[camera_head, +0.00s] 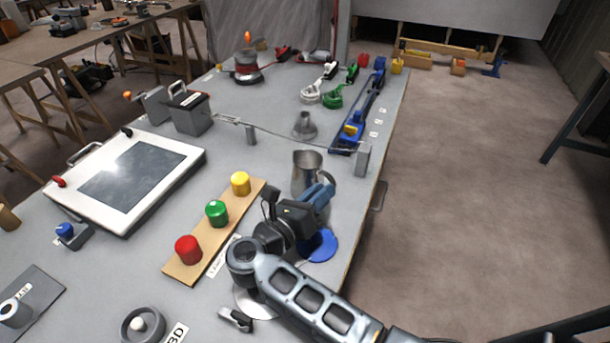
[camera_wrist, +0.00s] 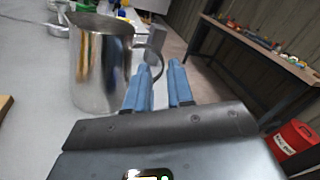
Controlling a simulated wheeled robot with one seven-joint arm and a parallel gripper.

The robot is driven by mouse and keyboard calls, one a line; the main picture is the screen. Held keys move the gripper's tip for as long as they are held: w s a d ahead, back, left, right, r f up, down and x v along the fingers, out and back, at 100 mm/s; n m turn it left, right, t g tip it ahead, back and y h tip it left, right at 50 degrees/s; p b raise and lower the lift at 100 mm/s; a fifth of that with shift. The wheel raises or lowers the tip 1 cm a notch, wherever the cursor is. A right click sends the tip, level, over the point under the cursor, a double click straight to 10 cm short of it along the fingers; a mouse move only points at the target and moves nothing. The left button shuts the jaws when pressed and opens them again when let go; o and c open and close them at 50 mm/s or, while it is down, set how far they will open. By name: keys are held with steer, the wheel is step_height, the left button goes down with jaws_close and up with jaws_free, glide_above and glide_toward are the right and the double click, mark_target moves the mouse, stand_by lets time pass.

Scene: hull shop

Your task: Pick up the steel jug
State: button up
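The steel jug (camera_head: 306,170) stands upright on the grey bench near its right edge. In the wrist view the jug (camera_wrist: 100,70) fills the left side, and its curved handle (camera_wrist: 158,56) reaches toward my fingertips. My gripper (camera_head: 322,192) is just in front of the jug on the handle side, with blue fingers. In the wrist view my gripper (camera_wrist: 161,72) is open, with a clear gap between the fingers. The handle shows at the gap, partly hidden by the fingers; I cannot tell whether they touch it.
A wooden strip holds red (camera_head: 188,249), green (camera_head: 216,213) and yellow (camera_head: 241,183) knobs left of my arm. A blue disc (camera_head: 320,245) lies under my gripper. A small grey post (camera_head: 363,160) stands right of the jug, and a metal funnel (camera_head: 304,126) stands behind it.

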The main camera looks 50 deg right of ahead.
steer(key=shift+w+d+p, duration=0.2)
steer(key=shift+d+p, duration=0.65)
steer(key=shift+d, duration=2.3)
steer(key=shift+c, duration=0.5)
jaws_close()
